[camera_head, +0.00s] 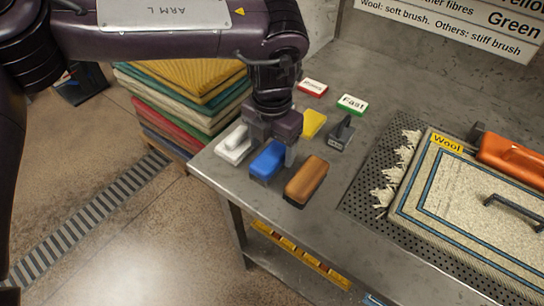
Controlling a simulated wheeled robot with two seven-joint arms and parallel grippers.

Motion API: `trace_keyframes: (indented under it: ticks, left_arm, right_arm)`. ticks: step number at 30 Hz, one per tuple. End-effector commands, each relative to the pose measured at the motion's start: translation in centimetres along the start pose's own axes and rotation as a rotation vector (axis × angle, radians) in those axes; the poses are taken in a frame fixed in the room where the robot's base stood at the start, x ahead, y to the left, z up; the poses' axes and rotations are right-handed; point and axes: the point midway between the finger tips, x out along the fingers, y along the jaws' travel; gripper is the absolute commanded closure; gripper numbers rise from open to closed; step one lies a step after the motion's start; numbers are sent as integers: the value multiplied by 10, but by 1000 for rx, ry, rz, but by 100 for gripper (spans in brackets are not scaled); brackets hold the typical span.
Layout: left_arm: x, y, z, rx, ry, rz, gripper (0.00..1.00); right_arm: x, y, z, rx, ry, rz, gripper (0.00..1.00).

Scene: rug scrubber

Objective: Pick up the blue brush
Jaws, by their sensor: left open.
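The blue brush (268,160) lies on the metal table (345,190) near its left edge. My left gripper (270,148) points down over it, with its fingers open around or just above the brush; I cannot tell whether they touch it. The gripper hides the brush's far part. My right gripper is not in view.
A white brush (233,146) is left of the blue one, a brown brush (306,180) right, a yellow block (313,123) behind. A dark handled tool (341,134), red sign (313,87) and green "Fast" sign (352,104) stand nearby. A "Wool" rug (470,205) lies right.

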Motion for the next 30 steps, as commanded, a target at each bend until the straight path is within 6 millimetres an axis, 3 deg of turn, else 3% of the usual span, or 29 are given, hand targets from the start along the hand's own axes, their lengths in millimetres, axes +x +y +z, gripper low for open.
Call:
trace_keyframes:
  ticks: [6, 14, 25, 30]
  left_arm:
    - [26, -1, -1, -2, 1, -1, 29]
    - [28, -1, 0, -1, -1, -1, 29]
    - [28, -1, 0, -1, -1, -1, 78]
    - [28, -1, 0, -2, -1, -1, 80]
  right_arm:
    - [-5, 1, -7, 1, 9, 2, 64]
    - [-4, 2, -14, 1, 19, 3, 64]
    - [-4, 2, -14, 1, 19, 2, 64]
    - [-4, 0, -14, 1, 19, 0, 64]
